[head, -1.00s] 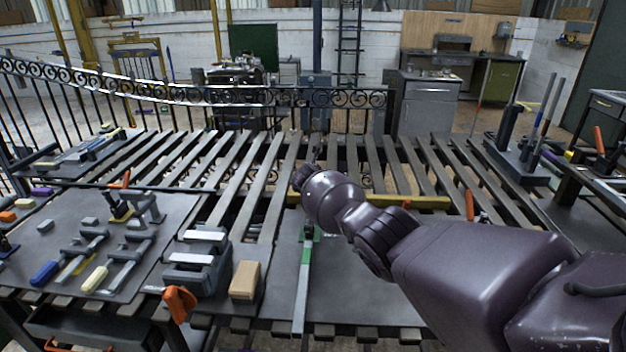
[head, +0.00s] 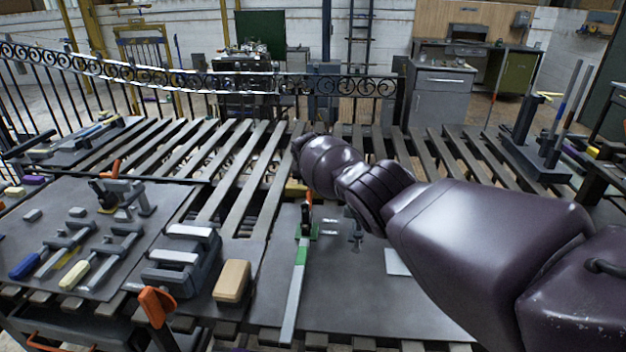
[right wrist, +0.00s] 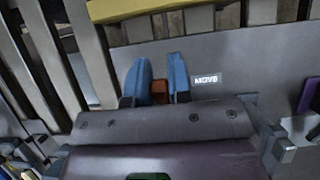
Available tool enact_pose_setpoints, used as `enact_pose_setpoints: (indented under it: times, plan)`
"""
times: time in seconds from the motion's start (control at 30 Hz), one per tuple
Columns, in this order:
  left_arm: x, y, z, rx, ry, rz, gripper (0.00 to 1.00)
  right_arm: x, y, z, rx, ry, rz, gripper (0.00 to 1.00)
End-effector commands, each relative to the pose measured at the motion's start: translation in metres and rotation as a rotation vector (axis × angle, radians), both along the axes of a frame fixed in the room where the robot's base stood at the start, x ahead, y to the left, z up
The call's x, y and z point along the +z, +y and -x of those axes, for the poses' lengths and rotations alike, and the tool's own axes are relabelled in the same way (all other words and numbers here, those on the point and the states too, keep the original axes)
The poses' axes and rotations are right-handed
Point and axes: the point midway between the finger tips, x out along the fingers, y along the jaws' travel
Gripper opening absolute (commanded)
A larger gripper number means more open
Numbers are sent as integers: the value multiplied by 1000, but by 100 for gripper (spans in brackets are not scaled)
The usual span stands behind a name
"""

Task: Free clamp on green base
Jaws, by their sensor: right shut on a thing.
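I cannot tell whether this is that clamp's handle. My left gripper is not in view.
A grey vise (head: 182,262), a tan block (head: 232,281) and an orange handle (head: 157,305) are left of the bar. Several clamps lie farther left. A yellow bar (right wrist: 150,8) crosses behind the gripper, and a white MOVE label (right wrist: 206,80) is beside it.

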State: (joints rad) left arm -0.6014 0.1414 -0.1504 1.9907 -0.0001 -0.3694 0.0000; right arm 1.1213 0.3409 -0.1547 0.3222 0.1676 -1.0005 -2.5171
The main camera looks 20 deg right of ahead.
Motion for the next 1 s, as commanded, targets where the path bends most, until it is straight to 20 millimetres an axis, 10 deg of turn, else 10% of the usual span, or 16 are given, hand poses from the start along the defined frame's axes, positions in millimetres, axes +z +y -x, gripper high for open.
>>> enact_pose_setpoints:
  times: [0.4,0.43,0.57,1.0]
  plan:
    - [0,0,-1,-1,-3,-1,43,-2,0,2,-2,10,-2,0]
    - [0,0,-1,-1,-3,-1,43,-3,0,2,-3,10,-3,24]
    - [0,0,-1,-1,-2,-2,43,-2,0,1,-1,9,-2,44]
    - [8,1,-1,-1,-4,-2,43,6,1,2,-1,3,-3,45]
